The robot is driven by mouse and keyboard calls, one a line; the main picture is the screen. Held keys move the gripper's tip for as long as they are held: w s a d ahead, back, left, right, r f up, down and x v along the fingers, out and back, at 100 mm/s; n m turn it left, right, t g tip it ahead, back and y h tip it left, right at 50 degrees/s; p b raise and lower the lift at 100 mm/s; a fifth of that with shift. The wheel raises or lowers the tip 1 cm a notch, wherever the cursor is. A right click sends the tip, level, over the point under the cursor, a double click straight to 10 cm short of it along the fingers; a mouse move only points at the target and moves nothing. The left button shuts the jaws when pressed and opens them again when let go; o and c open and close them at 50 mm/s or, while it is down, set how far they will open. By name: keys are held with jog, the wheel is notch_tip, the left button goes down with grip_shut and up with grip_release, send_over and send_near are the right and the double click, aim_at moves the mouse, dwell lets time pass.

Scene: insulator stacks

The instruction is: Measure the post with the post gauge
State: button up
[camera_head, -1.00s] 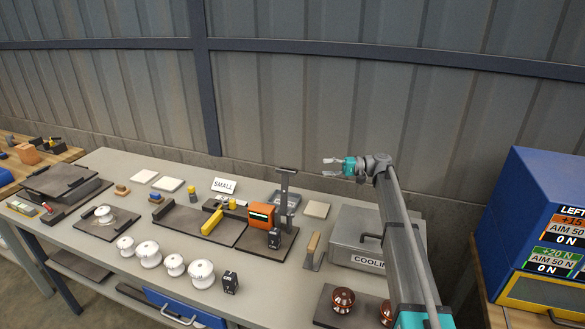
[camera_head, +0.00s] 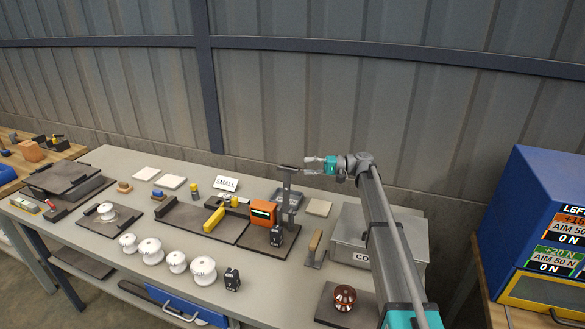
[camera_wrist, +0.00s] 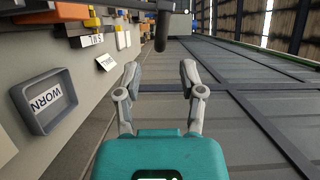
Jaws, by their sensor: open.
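I cannot tell for sure which item is the post gauge or which is the post. My gripper (camera_head: 306,165) is open and empty, level with the bar and just right of it; I cannot tell whether they touch. In the wrist view my two fingers (camera_wrist: 158,68) are spread, and a dark bar end (camera_wrist: 162,30) lies beyond them.
A tray marked WORN (camera_wrist: 48,97) lies on the bench. The bench also holds a SMALL sign (camera_head: 226,183), a yellow block (camera_head: 214,219), a grey lidded box (camera_head: 365,232), a wooden-handled tool (camera_head: 314,248) and several white insulators (camera_head: 150,251). The corrugated wall stands behind.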

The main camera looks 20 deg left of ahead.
aim_at(296, 167)
jog(key=shift+x, duration=3.15)
jog(key=shift+c, duration=0.2)
grip_shut()
